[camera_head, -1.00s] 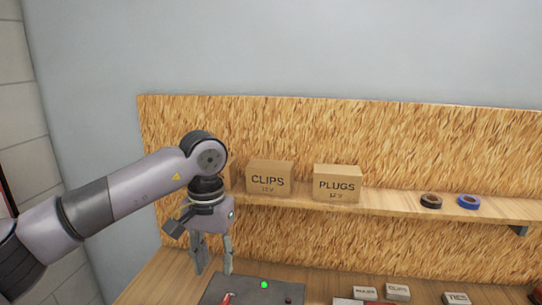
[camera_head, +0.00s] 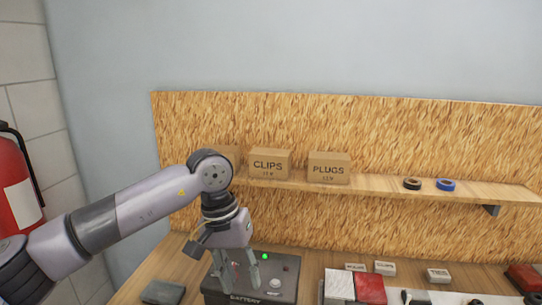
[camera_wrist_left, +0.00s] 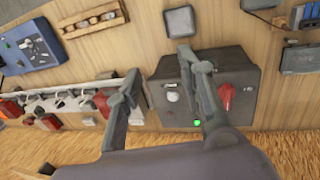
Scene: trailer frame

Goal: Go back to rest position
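My left gripper (camera_head: 238,272) points down above the workbench, in front of the dark grey box marked BATTERY (camera_head: 247,298). Its two fingers are spread, with nothing held between them; the left wrist view shows the spread fingers (camera_wrist_left: 158,72) too. The battery box also shows in the left wrist view (camera_wrist_left: 243,68), with a red knob (camera_wrist_left: 226,96) and a lit green lamp (camera_wrist_left: 197,122). I cannot tell the exact gap between fingers and box. My right gripper is in neither view.
A shelf holds boxes marked CLIPS (camera_head: 268,165) and PLUGS (camera_head: 328,169), plus black tape (camera_head: 412,184) and blue tape (camera_head: 445,185). Small labelled boxes and a red bin (camera_head: 370,289) stand on the bench at right. A fire extinguisher (camera_head: 17,185) hangs at far left.

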